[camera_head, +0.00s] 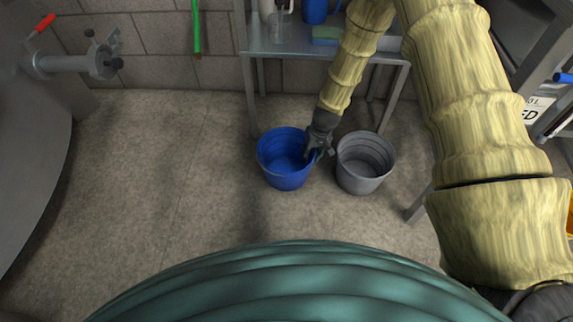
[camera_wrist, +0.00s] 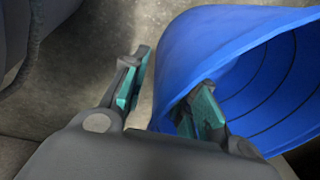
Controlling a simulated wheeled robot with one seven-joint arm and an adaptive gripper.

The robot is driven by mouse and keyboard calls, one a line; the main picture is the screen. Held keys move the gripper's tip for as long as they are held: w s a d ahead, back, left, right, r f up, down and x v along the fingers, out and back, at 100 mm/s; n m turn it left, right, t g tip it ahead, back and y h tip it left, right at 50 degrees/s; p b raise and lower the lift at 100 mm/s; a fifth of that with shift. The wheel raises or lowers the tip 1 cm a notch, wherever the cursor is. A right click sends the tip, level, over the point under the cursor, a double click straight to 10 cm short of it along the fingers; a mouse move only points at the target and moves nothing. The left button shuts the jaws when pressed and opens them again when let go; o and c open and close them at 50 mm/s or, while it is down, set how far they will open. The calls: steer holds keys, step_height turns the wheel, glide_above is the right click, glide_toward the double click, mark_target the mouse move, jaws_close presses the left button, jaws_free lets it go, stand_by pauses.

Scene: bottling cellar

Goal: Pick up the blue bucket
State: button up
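The blue bucket (camera_head: 285,180) stands upright and empty on the floor, below the front of a metal table. My gripper (camera_head: 317,154) is at the right side of its rim. In the wrist view, the bucket (camera_wrist: 195,40) fills the upper right. My gripper (camera_wrist: 172,75) is open there, with the bucket's wall between its two fingers. The right finger is inside the bucket, partly hidden by the wall. The left finger is outside, with a visible gap to the wall.
A grey bucket (camera_head: 361,178) stands close to the right of my gripper. The metal table (camera_head: 270,48) behind holds bottles and a blue-green item. A tank with a valve (camera_head: 75,65) is at the left. The floor left of the blue bucket is clear.

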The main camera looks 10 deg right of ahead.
jaws_close()
